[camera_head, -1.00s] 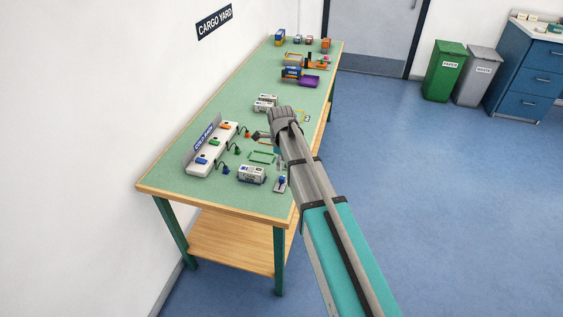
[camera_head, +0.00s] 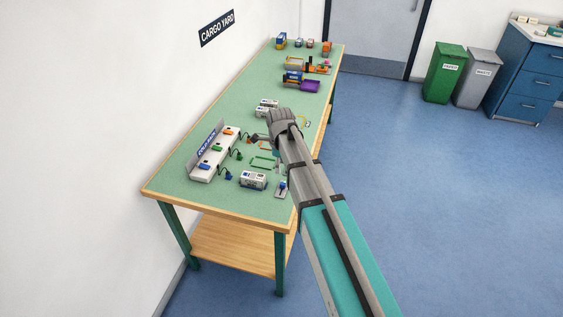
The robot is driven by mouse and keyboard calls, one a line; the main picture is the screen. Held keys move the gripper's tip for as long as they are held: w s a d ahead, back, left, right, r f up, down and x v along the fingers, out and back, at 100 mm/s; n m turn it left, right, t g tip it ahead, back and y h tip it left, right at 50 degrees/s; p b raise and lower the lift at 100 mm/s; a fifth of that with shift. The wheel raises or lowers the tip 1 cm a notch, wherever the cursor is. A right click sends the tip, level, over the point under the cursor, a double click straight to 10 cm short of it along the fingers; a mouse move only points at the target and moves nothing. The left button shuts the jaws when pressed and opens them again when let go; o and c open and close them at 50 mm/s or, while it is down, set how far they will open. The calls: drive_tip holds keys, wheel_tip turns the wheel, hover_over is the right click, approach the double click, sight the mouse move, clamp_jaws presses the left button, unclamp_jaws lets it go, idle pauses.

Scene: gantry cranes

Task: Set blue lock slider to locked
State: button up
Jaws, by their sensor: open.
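A small grey plate with a blue knob (camera_head: 282,186), which looks like the blue lock slider, lies near the right edge of the table's near end. It is too small to read its position. My gripper (camera_head: 256,138) shows small and dark at the end of my arm, over the middle of the table. It points left, toward the white strip with coloured parts, and is apart from the slider. It is open and I see nothing held in it. My wrist hides part of the table behind it.
A white strip (camera_head: 203,172) with coloured parts and plugs lies along the left edge of the green table (camera_head: 180,180). Toy vehicles (camera_head: 300,80) stand farther back. The blue floor (camera_head: 450,200) right of the table is clear.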

sight(283, 183)
drive_tip(key=shift+w, duration=0.1)
drive_tip(key=w, duration=0.1)
drive_tip(key=w+d, duration=0.1)
drive_tip(key=w, duration=0.1)
drive_tip(key=shift+w+d, duration=0.1)
idle(0.3)
drive_tip(key=shift+f, duration=0.2)
wheel_tip(283, 183, down, 13)
drive_tip(key=b, duration=1.3)
drive_tip(key=shift+f+b, duration=0.2)
drive_tip(key=shift+b, duration=0.2)
idle(0.3)
clamp_jaws()
